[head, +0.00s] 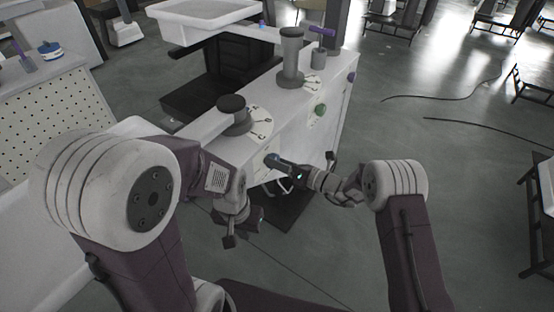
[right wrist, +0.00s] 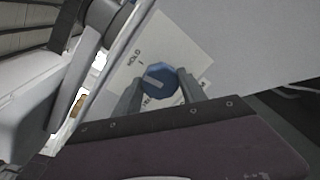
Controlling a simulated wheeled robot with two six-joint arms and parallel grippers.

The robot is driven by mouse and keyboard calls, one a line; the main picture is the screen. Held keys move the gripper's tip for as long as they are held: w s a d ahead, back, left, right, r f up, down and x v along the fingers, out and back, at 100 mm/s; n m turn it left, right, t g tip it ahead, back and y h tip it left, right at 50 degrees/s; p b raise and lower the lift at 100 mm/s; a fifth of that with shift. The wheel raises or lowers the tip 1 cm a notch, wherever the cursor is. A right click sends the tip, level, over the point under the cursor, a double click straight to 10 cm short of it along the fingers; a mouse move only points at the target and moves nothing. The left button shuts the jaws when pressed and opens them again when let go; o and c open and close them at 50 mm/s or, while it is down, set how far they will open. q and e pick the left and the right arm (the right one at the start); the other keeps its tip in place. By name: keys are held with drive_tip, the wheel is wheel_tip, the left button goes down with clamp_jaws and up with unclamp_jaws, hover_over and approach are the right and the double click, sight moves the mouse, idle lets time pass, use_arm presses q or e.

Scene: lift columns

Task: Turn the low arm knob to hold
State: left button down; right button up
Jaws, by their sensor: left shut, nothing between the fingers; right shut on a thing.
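My right gripper (right wrist: 160,92) is shut on the knob, one finger on each side. In the head view my right gripper (head: 274,161) reaches the cabinet's front face. My left gripper (head: 246,227) is shut and empty, below and apart from the cabinet front.
The white cabinet (head: 335,90) also carries a green knob (head: 320,110) farther along its front. Grey posts (head: 291,55) and a dark-capped dial (head: 232,110) stand on its top. A white tray (head: 205,15) is behind. Floor to the right is open, with cables.

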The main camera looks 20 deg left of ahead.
drive_tip(key=shift+w+m, duration=0.1)
drive_tip(key=shift+m, duration=0.4)
drive_tip(key=shift+p, duration=0.3)
drive_tip(key=o, duration=1.3)
drive_tip(key=shift+o, duration=0.2)
drive_tip(key=shift+d, duration=0.15)
drive_tip(key=p+v, duration=0.1)
drive_tip(key=v, duration=0.8)
drive_tip(key=shift+f, duration=0.1)
